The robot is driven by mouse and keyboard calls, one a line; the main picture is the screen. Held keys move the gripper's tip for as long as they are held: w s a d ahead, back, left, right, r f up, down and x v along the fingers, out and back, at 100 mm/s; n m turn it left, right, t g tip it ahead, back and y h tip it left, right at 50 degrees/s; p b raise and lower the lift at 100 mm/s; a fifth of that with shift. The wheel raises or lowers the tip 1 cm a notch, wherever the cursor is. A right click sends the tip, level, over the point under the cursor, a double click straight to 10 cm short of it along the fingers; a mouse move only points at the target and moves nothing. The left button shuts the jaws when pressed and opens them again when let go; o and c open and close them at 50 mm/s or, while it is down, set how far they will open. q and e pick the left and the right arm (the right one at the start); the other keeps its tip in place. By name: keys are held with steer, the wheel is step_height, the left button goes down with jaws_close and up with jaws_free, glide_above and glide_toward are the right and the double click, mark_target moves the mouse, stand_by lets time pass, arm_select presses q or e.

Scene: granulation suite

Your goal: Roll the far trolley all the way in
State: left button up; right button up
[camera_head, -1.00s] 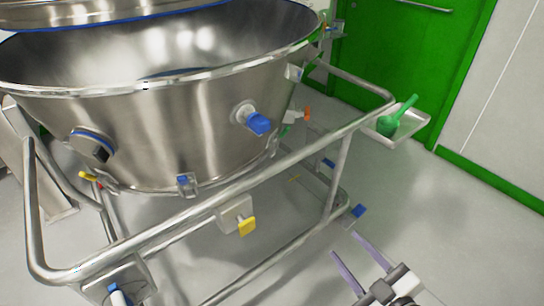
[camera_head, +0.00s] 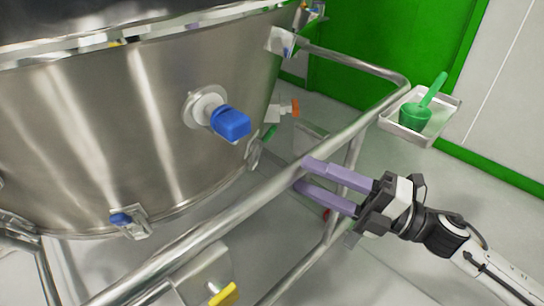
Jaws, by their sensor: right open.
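The trolley is a steel tube frame (camera_head: 218,212) carrying a large steel bowl (camera_head: 90,130) with a blue-capped port (camera_head: 230,123) on its side. Its top rail runs from the lower left up to the right corner. My right gripper (camera_head: 305,175) is open at this rail, its two purple fingers pointing left. The upper fingertip overlaps the rail in the picture and the lower one shows just under it. I cannot tell whether they touch the rail. The bowl's top and the trolley's left end are out of frame. My left gripper is not in view.
A small tray (camera_head: 447,122) with a green scoop (camera_head: 416,116) sits outside the frame's right corner. A yellow knob (camera_head: 223,294) is low at the front. A green door (camera_head: 380,40) and a white wall (camera_head: 505,90) stand behind. Grey floor is clear at the lower right.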

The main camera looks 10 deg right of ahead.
steer(key=x, duration=0.8)
jaws_close()
